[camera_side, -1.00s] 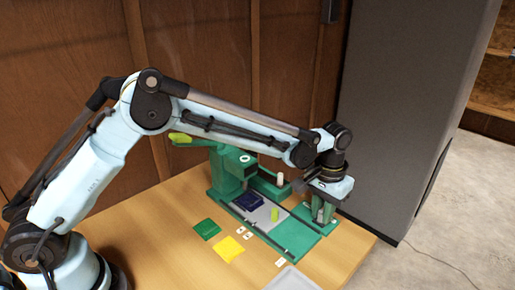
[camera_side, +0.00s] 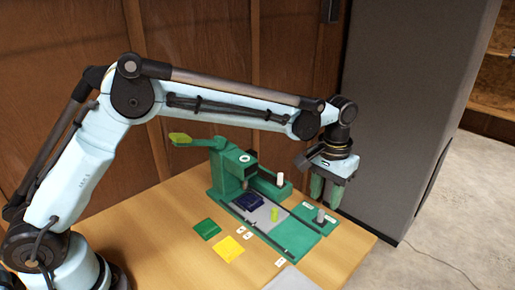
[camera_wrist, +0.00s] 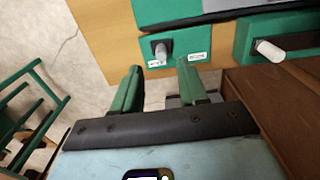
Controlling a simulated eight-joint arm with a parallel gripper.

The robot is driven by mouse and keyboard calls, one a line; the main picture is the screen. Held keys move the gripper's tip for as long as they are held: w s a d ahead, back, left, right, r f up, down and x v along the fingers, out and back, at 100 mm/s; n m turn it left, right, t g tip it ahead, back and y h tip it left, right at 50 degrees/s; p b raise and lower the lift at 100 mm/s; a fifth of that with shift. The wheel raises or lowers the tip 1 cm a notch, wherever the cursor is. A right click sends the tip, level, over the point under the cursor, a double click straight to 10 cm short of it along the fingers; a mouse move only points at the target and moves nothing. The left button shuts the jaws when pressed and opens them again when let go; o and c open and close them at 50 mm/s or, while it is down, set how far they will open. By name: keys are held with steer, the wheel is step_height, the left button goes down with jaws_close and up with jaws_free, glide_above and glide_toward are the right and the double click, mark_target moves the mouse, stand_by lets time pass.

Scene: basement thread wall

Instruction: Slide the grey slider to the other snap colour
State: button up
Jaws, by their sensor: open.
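The grey slider (camera_side: 320,215) is a small upright knob on a green block (camera_side: 306,222) at the right end of the green machine. In the wrist view the slider (camera_wrist: 161,48) stands near the left of two small white labels, with the other label (camera_wrist: 197,56) to its right; the label text is too small to read. My gripper (camera_side: 326,198) is open and empty, raised above the block. In the wrist view my gripper's (camera_wrist: 160,70) two green fingers are spread apart, and the slider shows beyond them, roughly in line with the gap and not touched.
The green press (camera_side: 229,168) has a lime-tipped lever (camera_side: 181,138) and a white peg (camera_side: 280,179). A lime peg (camera_side: 274,214) and navy block (camera_side: 248,201) sit on its bed. Green (camera_side: 206,229) and yellow (camera_side: 229,248) cards lie left. A grey cabinet (camera_side: 405,110) stands behind.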

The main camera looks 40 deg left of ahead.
steer(key=shift+r, duration=0.25)
steer(key=shift+r, duration=0.1)
steer(key=shift+r, duration=1.95)
steer(key=s+a+r+t, duration=0.3)
steer(key=s+a+r, duration=0.3)
steer(key=s+a, duration=0.3)
steer(key=s+a+f+t, duration=0.4)
steer(key=s+a, duration=0.3)
steer(key=s, duration=0.3)
steer(key=shift+a+f, duration=0.25)
steer(key=shift+a, duration=0.15)
